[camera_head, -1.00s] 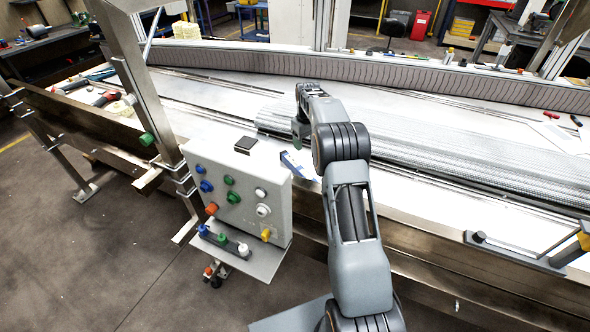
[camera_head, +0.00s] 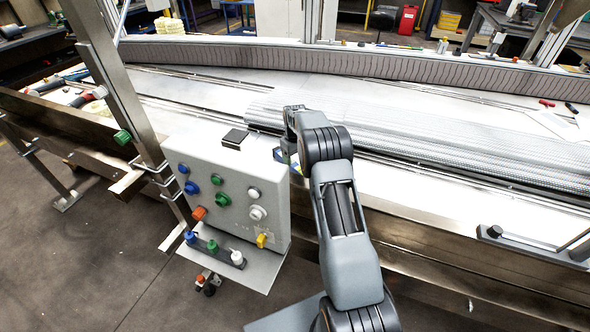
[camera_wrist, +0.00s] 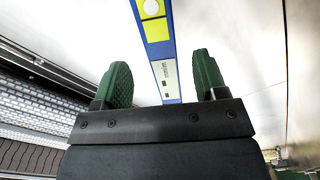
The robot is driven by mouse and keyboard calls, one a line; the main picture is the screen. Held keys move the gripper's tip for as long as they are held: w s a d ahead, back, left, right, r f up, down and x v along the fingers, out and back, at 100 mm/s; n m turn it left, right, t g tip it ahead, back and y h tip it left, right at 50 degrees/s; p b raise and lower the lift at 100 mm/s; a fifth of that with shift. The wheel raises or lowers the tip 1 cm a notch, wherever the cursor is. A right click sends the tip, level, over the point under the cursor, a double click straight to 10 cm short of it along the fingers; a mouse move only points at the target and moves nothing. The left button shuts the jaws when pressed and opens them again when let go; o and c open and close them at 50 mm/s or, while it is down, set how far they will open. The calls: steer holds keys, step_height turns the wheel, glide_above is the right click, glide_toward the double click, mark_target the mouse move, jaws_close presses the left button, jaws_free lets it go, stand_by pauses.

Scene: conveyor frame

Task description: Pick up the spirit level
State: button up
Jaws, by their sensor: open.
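The spirit level (camera_wrist: 163,70) is a long blue bar with yellow vial windows and a pale label. In the wrist view it runs from the top edge down to between my fingers, on a white surface. My gripper (camera_wrist: 160,80) has two green fingers, spread apart with the level's near end seen between them. I cannot tell how much height separates them. In the head view my gripper (camera_head: 284,153) is behind the control box, and only a small blue bit of the level (camera_head: 296,168) shows beside it; the rest is hidden.
A grey control box (camera_head: 228,185) with coloured buttons stands close at the left of my arm. A ridged metal roller section (camera_head: 420,140) lies behind my gripper. A steel post (camera_head: 115,85) rises at the left. A clamp bar (camera_head: 530,243) sits on the front edge at right.

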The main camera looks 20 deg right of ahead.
mark_target(295, 165)
steer(key=shift+f+p, duration=0.45)
steer(key=shift+f, duration=2.5)
steer(key=c, duration=1.1)
steer(key=shift+c, duration=0.2)
